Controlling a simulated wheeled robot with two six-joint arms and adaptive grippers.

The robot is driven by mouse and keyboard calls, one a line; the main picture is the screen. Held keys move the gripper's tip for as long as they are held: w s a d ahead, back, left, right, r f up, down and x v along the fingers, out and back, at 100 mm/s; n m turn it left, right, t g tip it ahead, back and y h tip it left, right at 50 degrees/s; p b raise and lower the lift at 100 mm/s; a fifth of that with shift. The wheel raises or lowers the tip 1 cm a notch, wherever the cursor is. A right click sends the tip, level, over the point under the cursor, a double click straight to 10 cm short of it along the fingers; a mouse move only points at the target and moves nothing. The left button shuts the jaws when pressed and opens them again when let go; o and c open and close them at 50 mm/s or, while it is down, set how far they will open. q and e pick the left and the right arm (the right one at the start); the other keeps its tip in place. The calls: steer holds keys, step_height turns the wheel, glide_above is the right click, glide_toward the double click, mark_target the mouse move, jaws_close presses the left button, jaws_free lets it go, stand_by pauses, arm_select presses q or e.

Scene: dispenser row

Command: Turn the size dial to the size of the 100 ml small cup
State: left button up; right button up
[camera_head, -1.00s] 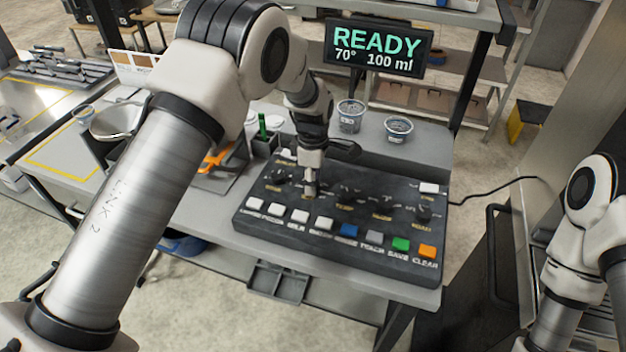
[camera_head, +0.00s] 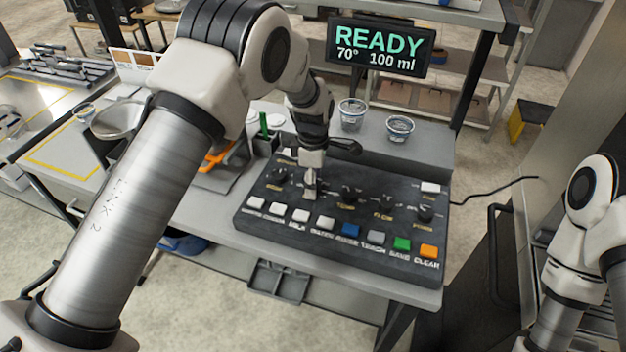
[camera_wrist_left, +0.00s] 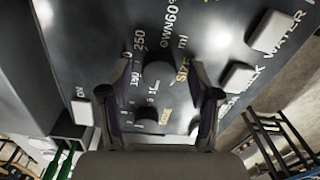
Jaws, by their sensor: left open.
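The size dial (camera_wrist_left: 158,74) is a dark knob on the black control panel (camera_head: 272,242), beside a yellow SIZE label and white 150, 250 and ml marks. In the left wrist view my left gripper (camera_wrist_left: 160,84) is open, with one finger on each side of this dial; I cannot tell whether they touch it. In the head view the left gripper (camera_head: 311,190) is low over the panel and hides the dial. The display (camera_head: 378,46) reads READY, 70° and 100 ml. My right gripper is out of view.
Two clear cups, one on the left (camera_head: 351,113) and a shorter-looking one on the right (camera_head: 399,127), stand behind the panel. Other dark knobs (camera_head: 349,194) are close right of the gripper. White, blue, grey, green and orange buttons line the panel's front.

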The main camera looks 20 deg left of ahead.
arm_select(q)
step_height(320, 180, up, 12)
steer(key=shift+w, duration=0.2)
stand_by(0.4)
